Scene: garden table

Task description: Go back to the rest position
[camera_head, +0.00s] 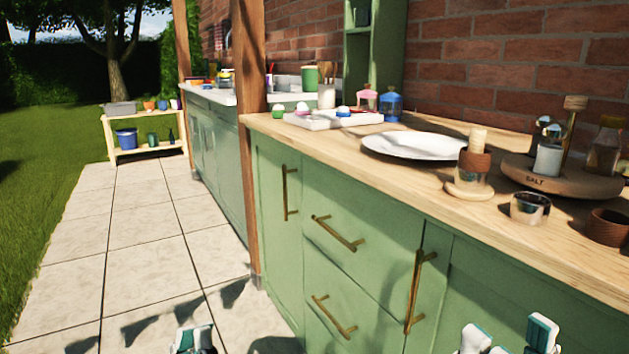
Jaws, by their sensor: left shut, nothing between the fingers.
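My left gripper (194,338) shows at the bottom edge, left of centre, over the paving. Its white and teal fingers are together with nothing between them. My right gripper (508,332) shows at the bottom right, in front of the green cabinet. Its two white and teal fingers stand apart, with nothing seen between them. Only the finger ends of both grippers are in the frame; the arms are out of view. Both grippers appear lower than the wooden counter (440,190) and clear of the things on it.
The counter bears a white plate (414,146), a brown cup (473,167), a metal cup (530,207) and a round board (520,172) with a salt pot. Green cabinets with brass handles (338,233) stand below. A wooden post (249,130) rises beside them. Paving (140,250) at left is clear.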

